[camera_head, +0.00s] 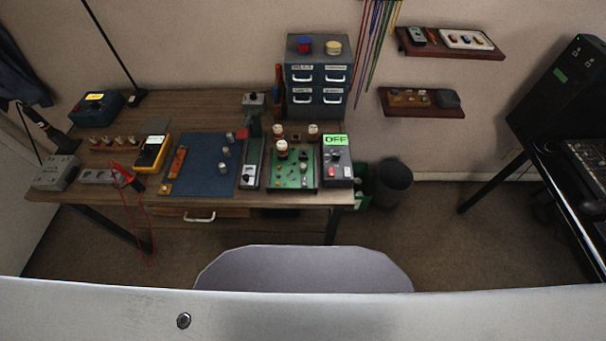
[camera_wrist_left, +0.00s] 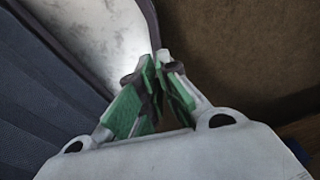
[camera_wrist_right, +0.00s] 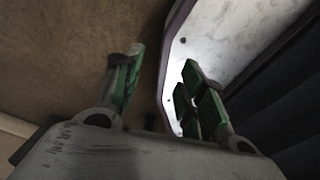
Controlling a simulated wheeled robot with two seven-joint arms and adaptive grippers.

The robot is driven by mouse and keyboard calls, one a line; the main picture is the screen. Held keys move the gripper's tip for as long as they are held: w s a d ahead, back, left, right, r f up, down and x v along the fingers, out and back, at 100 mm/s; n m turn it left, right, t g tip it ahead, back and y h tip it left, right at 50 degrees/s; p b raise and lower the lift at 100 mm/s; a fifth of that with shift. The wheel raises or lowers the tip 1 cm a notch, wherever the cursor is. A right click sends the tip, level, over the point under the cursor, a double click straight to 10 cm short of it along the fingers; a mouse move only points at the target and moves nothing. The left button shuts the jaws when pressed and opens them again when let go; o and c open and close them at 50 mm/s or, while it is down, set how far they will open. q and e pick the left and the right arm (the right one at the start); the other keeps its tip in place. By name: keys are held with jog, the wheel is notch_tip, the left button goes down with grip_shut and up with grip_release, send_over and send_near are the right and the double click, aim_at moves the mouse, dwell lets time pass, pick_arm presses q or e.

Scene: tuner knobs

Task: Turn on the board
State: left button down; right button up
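The green circuit board (camera_head: 305,181) lies near the front right of the workbench, with knobs standing on it and several more just behind. To its right is a grey box (camera_head: 338,171) with a green screen reading OFF (camera_head: 335,140) and small controls below, too small to make out. Neither gripper shows in the head view. In the left wrist view my left gripper (camera_wrist_left: 158,63) has its green-padded fingers drawn together at the tips, with nothing seen between them. In the right wrist view my right gripper (camera_wrist_right: 157,68) has its fingers apart and empty. Both are away from the bench.
The wooden workbench (camera_head: 210,105) also holds a blue mat (camera_head: 205,178), a yellow multimeter (camera_head: 152,153) with red leads, a drawer cabinet (camera_head: 318,78) and a grey-green device (camera_head: 252,165). A dark bin (camera_head: 394,180) stands right of the bench.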

pick_arm(q)
jog(key=w+d+r+t, duration=0.1)
jog(key=w+d+r, duration=0.1)
jog(key=w+r, duration=0.65)
jog(key=w+d+r, duration=0.2)
jog(key=w+r, duration=0.4)
jog(key=w, duration=0.6)
jog(key=w+d+r+m+t+h+p, duration=0.1)
jog(key=w+d+r, duration=0.15)
jog(key=r, duration=0.85)
jog(key=w+d+r+m, duration=0.1)
jog(key=w+r, duration=0.2)
jog(key=r, duration=0.9)
jog(key=w+d+r+m+t+h+p, duration=0.1)
jog(key=w+d+r, duration=0.15)
jog(key=r, duration=0.85)
jog(key=w+d+r+m+g+h, duration=0.1)
jog(key=w+d+r+m+h, duration=0.2)
jog(key=r, duration=0.5)
jog(key=w+d+r+m+g+h, duration=0.2)
jog(key=w+d+r+m+h, duration=0.2)
jog(key=r+m, duration=0.5)
jog(key=shift+w+d+m, duration=0.6)
jog(key=shift+w+d, duration=0.5)
jog(key=shift+w, duration=0.75)
pick_arm(e)
jog(key=shift+a+r, duration=0.3)
jog(key=shift+r, duration=0.3)
jog(key=shift+a+r, duration=0.3)
jog(key=shift+r, duration=0.25)
